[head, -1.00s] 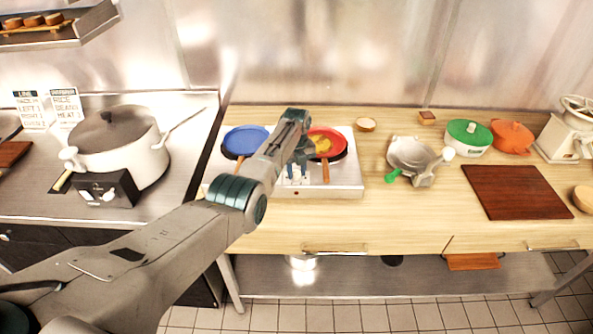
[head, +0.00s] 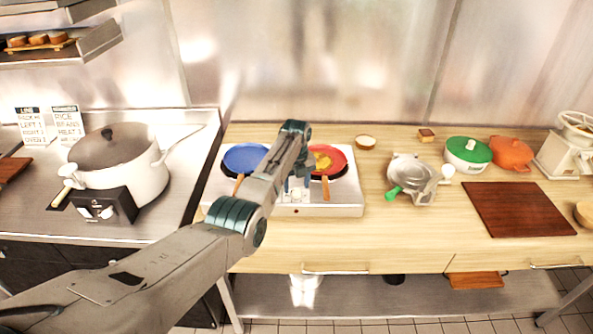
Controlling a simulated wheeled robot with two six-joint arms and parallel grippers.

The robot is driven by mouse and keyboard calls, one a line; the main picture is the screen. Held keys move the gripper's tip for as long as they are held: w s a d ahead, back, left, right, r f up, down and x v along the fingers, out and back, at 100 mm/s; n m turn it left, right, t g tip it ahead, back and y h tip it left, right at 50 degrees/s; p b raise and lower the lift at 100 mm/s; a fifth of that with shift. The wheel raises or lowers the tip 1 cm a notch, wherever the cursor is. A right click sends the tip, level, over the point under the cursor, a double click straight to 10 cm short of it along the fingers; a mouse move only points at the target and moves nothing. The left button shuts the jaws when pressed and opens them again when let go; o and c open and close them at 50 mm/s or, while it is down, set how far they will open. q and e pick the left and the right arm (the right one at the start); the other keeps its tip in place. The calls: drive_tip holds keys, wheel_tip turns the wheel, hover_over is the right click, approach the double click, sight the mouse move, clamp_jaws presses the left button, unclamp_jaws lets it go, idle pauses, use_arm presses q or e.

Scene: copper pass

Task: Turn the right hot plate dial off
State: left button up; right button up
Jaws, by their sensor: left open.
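The hot plate (head: 346,210) is a pale metal unit on the wooden counter. A blue pan (head: 245,157) sits on its left side and a red pan (head: 338,160) with yellow food sits on its right side, handles towards me. My left arm crosses the hot plate between the pans. My left gripper (head: 297,182) points down at the hot plate's front middle, partly hidden by its own arm, and is open. The small dials are mostly hidden or too small to read, so I cannot tell the right dial's setting or whether I touch it. My right gripper is not in view.
A white cooker (head: 150,180) with a grey lid stands on the left steel counter. To the right are a metal press (head: 408,170) with a green handle, a green-lidded pot (head: 468,152), an orange pot (head: 511,153) and a dark board (head: 518,208). Bare wood lies around the press.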

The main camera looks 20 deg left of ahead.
sight(297, 190)
use_arm(q)
wheel_tip(297, 190, up, 9)
drive_tip(key=b, duration=0.2)
drive_tip(key=shift+b, duration=0.35)
drive_tip(key=shift+f, duration=0.1)
